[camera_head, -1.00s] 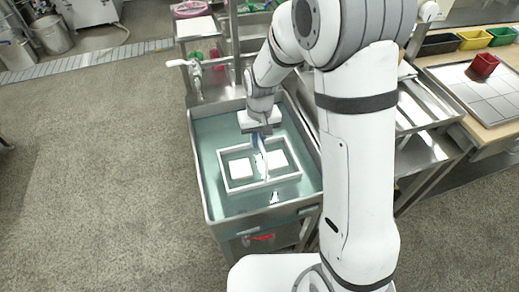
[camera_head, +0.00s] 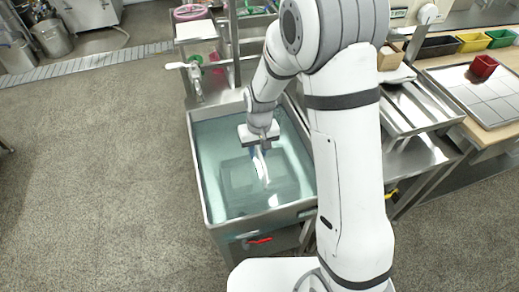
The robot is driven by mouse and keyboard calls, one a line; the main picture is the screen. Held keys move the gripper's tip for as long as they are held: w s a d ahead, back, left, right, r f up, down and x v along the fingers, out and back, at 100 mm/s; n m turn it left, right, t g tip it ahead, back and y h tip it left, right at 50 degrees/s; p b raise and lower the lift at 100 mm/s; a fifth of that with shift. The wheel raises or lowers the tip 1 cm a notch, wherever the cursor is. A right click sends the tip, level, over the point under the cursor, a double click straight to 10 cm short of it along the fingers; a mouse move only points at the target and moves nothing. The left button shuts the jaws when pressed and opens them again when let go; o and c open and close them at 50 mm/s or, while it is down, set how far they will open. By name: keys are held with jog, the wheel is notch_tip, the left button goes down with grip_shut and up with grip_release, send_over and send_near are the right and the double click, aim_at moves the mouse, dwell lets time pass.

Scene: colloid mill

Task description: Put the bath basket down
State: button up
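The bath basket (camera_head: 237,186) lies under the water of the steel bath (camera_head: 204,165) and shows only as a faint blue-green rectangle. A thin pale upright piece (camera_head: 262,172), which looks like its handle, rises from the basket to my fingers. My gripper (camera_head: 260,150) points down over the middle of the bath and appears shut on the top of this handle. The fingertips are small and partly blend with the handle. I cannot tell whether the basket touches the bath floor.
The bath's steel rim surrounds the basket on all sides. A red-handled valve (camera_head: 259,241) is on its front. A tap (camera_head: 190,68) stands behind it at the left. A steel tray rack (camera_head: 420,105) and a table with coloured bins (camera_head: 472,42) are at the right. The floor at the left is clear.

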jog(key=shift+o, duration=0.5)
jog(key=shift+r, duration=0.1)
jog(key=shift+r, duration=0.3)
notch_tip(320, 180, up, 11)
jog(key=s+d+r+m+t, duration=0.1)
jog(key=s+d+r, duration=0.3)
jog(key=s+d, duration=0.3)
jog(key=s+d+r+m+t, duration=0.1)
jog(key=s+d+r, duration=0.4)
jog(key=s, duration=0.6)
jog(key=d+m, duration=0.1)
jog(key=d, duration=0.1)
jog(key=shift+s+d+r+t+p, duration=0.2)
jog(key=shift+d+t+p, duration=0.1)
jog(key=shift+d+p, duration=0.1)
